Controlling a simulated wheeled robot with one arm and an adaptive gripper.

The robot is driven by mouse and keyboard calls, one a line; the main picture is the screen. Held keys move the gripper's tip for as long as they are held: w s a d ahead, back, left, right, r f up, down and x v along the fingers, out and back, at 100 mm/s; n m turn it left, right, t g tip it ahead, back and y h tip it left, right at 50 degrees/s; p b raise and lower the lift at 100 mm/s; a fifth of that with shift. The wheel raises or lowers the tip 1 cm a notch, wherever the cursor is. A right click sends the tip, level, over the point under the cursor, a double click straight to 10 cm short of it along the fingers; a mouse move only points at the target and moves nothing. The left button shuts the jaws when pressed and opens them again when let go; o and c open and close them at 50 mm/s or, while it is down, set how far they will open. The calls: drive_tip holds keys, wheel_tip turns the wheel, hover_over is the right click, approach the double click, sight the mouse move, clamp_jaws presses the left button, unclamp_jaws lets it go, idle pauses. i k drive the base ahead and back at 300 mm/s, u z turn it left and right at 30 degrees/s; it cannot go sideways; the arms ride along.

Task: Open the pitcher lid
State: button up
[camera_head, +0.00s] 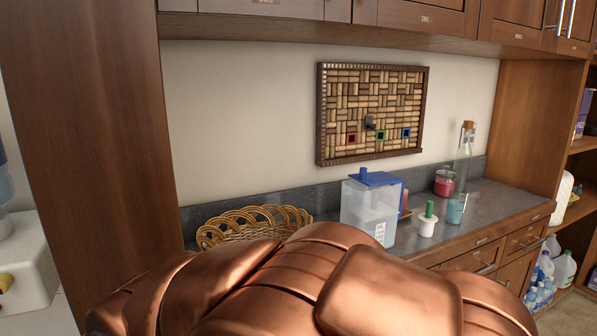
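A clear, box-shaped pitcher (368,215) with a small white label stands upright on the counter. Its flat blue lid (378,179) lies across the top, with a short blue piece sticking up at the left. I cannot tell whether the lid is fully seated. My copper-coloured arm fills the lower middle of the view, in front of the pitcher. My gripper is out of view.
A wicker basket (255,222) is left of the pitcher. To its right are a white container with a green top (427,220), a blue cup (455,210), a red jar (444,182) and a corked glass bottle (464,160). Cabinets (420,18) hang above the grey counter.

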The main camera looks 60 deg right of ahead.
sight(379, 178)
drive_tip(key=u, duration=0.85)
drive_tip(key=k, duration=0.75)
drive_tip(key=z, duration=1)
